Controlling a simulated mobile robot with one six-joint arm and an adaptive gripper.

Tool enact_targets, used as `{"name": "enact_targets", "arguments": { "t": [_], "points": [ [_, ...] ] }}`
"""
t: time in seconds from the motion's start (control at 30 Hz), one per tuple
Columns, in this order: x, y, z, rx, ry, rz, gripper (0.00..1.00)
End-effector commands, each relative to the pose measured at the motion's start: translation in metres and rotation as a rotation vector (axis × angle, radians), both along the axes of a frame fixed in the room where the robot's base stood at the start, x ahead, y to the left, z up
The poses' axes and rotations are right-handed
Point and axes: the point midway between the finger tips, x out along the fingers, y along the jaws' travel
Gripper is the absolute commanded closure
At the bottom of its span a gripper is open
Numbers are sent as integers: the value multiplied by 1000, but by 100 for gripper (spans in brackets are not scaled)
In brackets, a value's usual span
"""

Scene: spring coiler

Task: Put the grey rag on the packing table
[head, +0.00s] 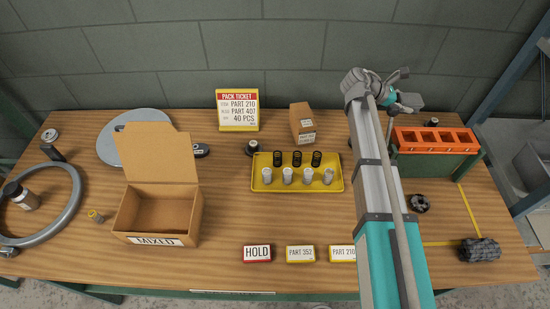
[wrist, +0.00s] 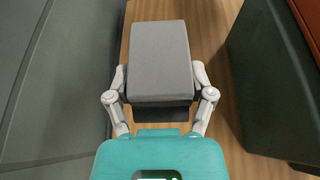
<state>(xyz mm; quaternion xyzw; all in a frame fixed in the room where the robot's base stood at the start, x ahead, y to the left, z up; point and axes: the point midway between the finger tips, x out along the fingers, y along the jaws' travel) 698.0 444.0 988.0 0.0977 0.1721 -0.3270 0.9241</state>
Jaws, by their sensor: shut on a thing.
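The grey rag (wrist: 159,60) is a flat, folded grey rectangle in the wrist view. My gripper (wrist: 159,98) is shut on it, with one finger at each side. The rag's underside is hidden. In the head view my gripper (head: 392,88) is at the back right of the wooden packing table (head: 225,215), near the wall, and the rag (head: 409,102) shows small beside it. Wood shows below the rag in the wrist view; I cannot tell whether the rag touches it.
A green stand with an orange rack (head: 436,139) is close right of my gripper; the grey wall (head: 290,50) is behind. A yellow tray (head: 297,186) with springs and pale cylinders, an open MIXED box (head: 158,205) and a dark roll (head: 480,250) stand on the table. Bare wood lies mid-table.

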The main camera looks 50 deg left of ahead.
Motion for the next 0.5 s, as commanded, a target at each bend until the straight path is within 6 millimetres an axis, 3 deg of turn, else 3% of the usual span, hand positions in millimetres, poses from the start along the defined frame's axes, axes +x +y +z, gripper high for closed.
{"name": "enact_targets", "arguments": {
  "t": [0.27,0.5],
  "points": [
    [0,0,-2,0,0,0,63],
    [0,-1,-18,0,0,-1,63]
  ]
}}
